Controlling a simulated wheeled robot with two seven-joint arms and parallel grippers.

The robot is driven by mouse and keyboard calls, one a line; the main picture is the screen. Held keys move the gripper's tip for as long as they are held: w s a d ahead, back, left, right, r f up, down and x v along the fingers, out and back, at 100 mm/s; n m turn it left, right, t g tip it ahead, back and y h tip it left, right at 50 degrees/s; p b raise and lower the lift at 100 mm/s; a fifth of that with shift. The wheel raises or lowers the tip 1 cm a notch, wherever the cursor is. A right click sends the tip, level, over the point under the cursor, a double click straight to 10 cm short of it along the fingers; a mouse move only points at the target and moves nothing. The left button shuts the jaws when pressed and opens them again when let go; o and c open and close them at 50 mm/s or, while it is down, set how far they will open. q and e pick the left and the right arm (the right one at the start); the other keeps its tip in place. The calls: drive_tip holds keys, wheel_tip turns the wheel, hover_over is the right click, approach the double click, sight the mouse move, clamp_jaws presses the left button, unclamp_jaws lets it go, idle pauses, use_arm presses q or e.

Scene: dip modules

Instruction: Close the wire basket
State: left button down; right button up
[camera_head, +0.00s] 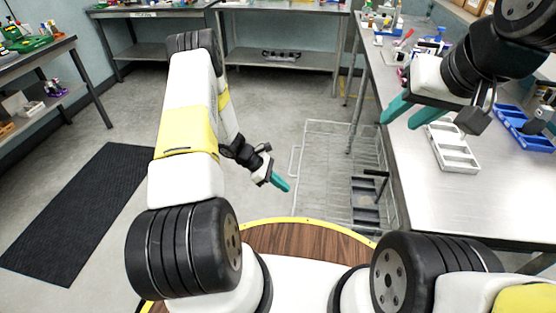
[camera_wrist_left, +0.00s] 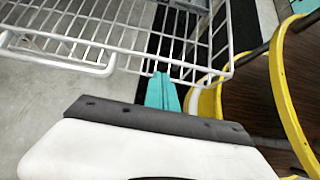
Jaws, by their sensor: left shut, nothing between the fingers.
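The wire basket (camera_head: 322,172) is pulled out beside the steel bench on the right, low near the floor. Its wire handle (camera_head: 294,160) sticks out on the left side. In the left wrist view the basket's wires (camera_wrist_left: 110,42) and handle (camera_wrist_left: 58,56) fill the upper part. My left gripper (camera_head: 284,185) is shut and empty, just left of the basket near its handle and near corner. Its teal fingertips (camera_wrist_left: 162,78) overlap the basket's edge wires in the wrist view; I cannot tell whether they touch. My right gripper (camera_head: 398,124) is open and empty above the bench.
A dark caddy (camera_head: 366,203) lies in the basket's right part. The steel bench (camera_head: 430,205) carries a white divided tray (camera_head: 453,150) and blue bins (camera_head: 525,128). My round wooden base top is close to the basket's near end.

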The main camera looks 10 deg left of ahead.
use_arm(q)
drive_tip(key=shift+d, duration=0.9)
drive_tip(key=shift+d, duration=0.1)
drive_tip(key=d, duration=3.2)
drive_tip(key=shift+d, duration=0.65)
drive_tip(key=shift+s+d, duration=0.1)
drive_tip(key=shift+d, duration=0.05)
